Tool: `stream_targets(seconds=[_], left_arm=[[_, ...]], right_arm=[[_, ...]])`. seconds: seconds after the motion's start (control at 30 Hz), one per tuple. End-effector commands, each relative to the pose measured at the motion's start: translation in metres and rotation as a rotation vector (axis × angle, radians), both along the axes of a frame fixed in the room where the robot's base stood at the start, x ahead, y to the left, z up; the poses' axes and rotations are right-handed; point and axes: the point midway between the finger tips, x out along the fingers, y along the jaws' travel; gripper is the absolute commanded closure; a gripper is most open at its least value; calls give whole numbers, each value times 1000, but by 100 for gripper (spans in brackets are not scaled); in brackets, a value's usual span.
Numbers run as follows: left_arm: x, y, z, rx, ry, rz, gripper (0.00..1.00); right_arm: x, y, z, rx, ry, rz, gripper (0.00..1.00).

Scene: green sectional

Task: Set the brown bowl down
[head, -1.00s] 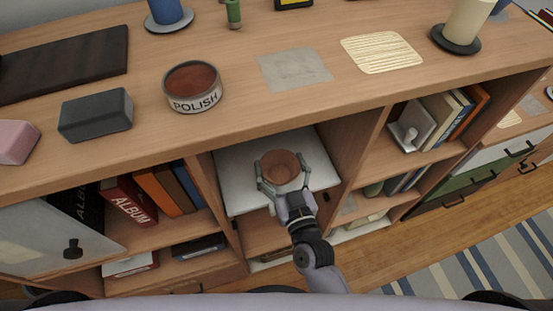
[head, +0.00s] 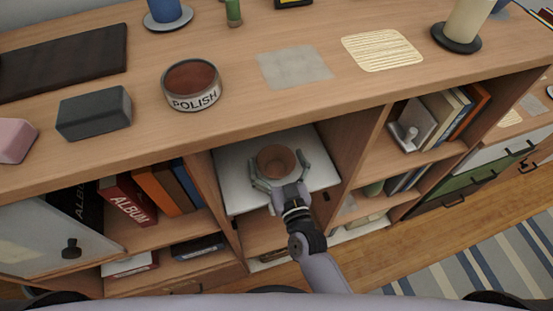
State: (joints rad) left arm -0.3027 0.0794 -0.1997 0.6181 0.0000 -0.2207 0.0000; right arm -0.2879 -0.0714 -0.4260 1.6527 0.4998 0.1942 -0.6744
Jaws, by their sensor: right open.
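The brown bowl (head: 277,162) is in the open middle compartment of the wooden cabinet, upright on or just over a white shelf surface (head: 234,160). My right gripper (head: 280,176) reaches in from the front, with one finger on each side of the bowl. Its fingers are open around the bowl; any small gap between them and the bowl is hard to make out. The bowl's underside is hidden. My left gripper is not in view.
The cabinet top (head: 130,165) overhangs the compartment. Upright dividers (head: 352,150) stand to either side. Books (head: 160,190) fill the left compartment, and more books (head: 455,115) stand at right. A polish tin (head: 192,86) sits on the top above.

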Motion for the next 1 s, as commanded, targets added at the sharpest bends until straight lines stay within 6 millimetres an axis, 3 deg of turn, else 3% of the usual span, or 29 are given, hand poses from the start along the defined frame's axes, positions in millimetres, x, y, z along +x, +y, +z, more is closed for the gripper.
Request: stream_targets(seconds=[0.43,0.8,1.0], left_arm=[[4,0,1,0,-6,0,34],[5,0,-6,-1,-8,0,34],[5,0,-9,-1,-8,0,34]], right_arm=[[-5,-1,2,0,3,0,3],[-76,-23,0,-1,4,1,3],[-105,-32,1,0,3,1,3]])
